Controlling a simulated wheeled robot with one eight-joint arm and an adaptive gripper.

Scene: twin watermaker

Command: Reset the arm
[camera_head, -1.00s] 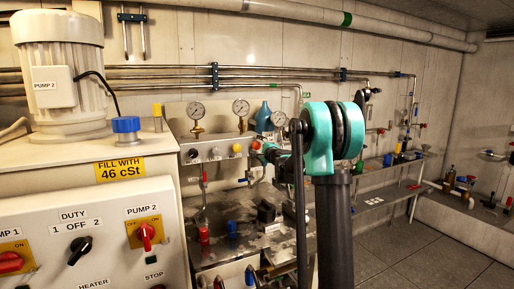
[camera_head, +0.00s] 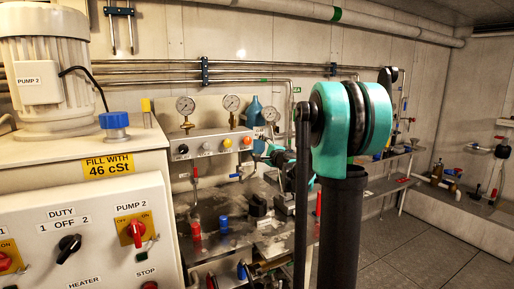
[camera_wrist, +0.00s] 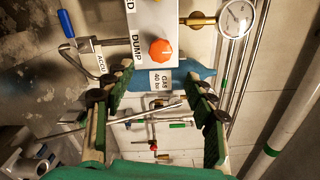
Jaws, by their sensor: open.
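My arm's teal joint (camera_head: 352,120) and dark upright link stand in the middle of the head view. Beyond the fingers are a blue bottle (camera_wrist: 193,70), a "GAS 40 bar" label and an orange DUMP knob (camera_wrist: 161,51). I cannot tell the exact distance to them.
A control box (camera_head: 75,235) with switches and a pump (camera_head: 45,80) on top fill the left. Behind my arm is a metal bench with a gauge panel (camera_head: 210,145), red and blue fittings and valves. Open floor (camera_head: 420,265) lies at the right.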

